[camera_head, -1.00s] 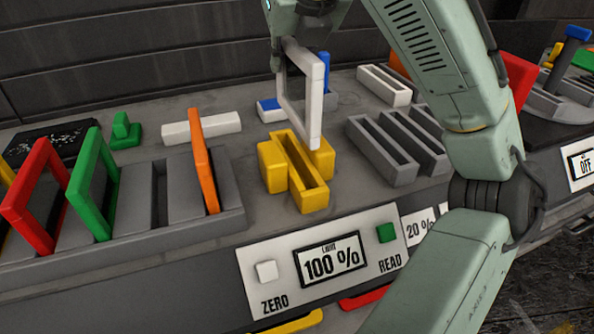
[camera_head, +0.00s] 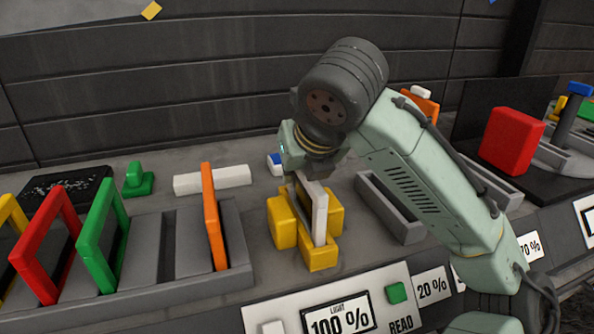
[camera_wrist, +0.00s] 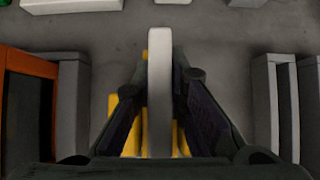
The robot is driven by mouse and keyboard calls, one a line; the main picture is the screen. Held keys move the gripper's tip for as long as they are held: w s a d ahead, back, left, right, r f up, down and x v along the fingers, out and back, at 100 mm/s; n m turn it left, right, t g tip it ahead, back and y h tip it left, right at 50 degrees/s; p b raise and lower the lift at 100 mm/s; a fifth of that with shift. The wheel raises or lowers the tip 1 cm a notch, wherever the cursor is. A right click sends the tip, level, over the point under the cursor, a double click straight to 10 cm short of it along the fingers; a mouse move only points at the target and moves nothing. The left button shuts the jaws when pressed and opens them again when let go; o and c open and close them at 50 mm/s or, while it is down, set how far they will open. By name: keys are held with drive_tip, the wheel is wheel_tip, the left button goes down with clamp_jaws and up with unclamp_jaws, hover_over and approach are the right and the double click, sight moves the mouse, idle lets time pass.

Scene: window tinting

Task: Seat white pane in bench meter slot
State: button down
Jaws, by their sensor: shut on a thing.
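The white-framed pane (camera_head: 318,210) stands upright over the yellow bench meter (camera_head: 319,259), its lower edge within the meter's slot outline. I cannot tell whether it rests on the slot's bottom. My gripper (camera_head: 312,178) is shut on the top of the white pane. In the wrist view the white pane (camera_wrist: 160,95) runs edge-on between my two dark fingers, and yellow parts of the meter (camera_wrist: 140,110) show below on both sides. My gripper and arm hide the pane's upper corner in the head view.
Left stands a grey rack (camera_head: 237,250) with orange (camera_head: 211,215), green (camera_head: 103,237) and red (camera_head: 45,250) frames. A white bar (camera_head: 212,179) lies behind. A grey slotted block (camera_head: 390,205) is right of the meter. The meter's panel reads 100 % (camera_head: 340,318).

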drive_tip(key=shift+f, duration=0.1)
drive_tip(key=shift+f, duration=0.15)
drive_tip(key=c, duration=1.6)
unclamp_jaws()
drive_tip(key=shift+r, duration=0.35)
drive_tip(key=v, duration=1.1)
drive_tip(key=shift+s+d+r+b, duration=0.1)
drive_tip(key=shift+s+r+b, duration=0.15)
drive_tip(key=shift+s+b, duration=0.1)
